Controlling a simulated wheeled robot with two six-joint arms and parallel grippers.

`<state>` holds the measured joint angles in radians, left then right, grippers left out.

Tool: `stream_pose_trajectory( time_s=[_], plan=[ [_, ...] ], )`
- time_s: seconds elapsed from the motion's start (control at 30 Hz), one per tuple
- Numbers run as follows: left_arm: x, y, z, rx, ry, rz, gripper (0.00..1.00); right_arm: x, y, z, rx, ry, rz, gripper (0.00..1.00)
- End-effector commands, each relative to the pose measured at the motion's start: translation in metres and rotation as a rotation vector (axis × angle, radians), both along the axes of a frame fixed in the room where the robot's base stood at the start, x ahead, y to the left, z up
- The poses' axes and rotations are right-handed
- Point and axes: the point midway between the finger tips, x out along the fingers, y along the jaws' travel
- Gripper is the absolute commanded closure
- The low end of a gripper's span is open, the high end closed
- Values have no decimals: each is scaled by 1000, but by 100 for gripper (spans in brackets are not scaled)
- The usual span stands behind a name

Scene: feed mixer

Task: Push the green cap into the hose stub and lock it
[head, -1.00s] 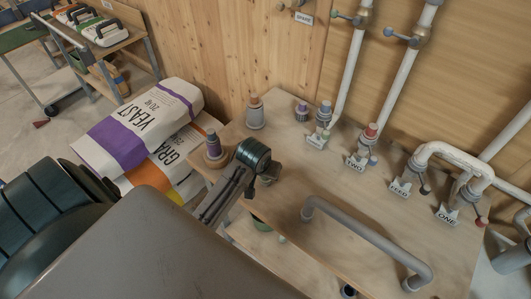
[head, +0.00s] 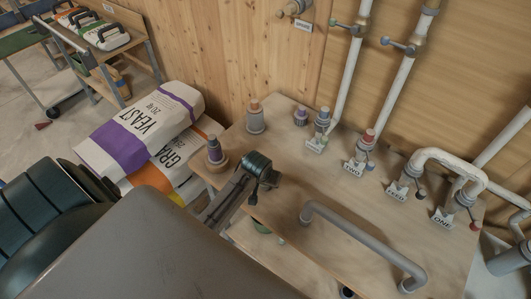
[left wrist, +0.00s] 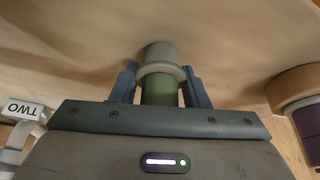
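The green cap (left wrist: 160,90) shows in the left wrist view as a green cylinder with an olive collar and a pale grey end facing away from me. My left gripper (left wrist: 161,82) has a finger on each side of it, close against its sides. In the head view my left gripper (head: 258,166) is over the left part of the wooden table and hides the cap. I cannot tell which is the hose stub. My right gripper is not in view.
A purple-banded peg (head: 215,152) stands left of my gripper, with a grey peg (head: 255,117) behind it. A grey bent pipe (head: 360,240) lies across the table front (head: 320,180). Yeast and grain sacks (head: 150,122) lie at left. A SPARE fitting (head: 295,8) is on the wall.

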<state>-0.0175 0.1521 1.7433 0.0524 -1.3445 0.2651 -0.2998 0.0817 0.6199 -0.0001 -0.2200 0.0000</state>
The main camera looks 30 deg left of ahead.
Motion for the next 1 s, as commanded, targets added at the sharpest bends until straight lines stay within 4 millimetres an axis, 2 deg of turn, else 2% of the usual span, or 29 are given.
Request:
stream_pose_trajectory(
  time_s=[0.07,0.43,0.67,0.87,1.0],
  plan=[
    [0,0,1,0,-1,0,88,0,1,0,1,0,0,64],
    [1,0,6,1,-3,0,88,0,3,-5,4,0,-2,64],
    [2,0,31,2,-8,-1,88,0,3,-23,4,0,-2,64],
    [-42,-8,34,0,0,-1,88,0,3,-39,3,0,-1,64],
    [-79,-15,37,0,-1,-1,88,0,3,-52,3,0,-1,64]
  ],
)
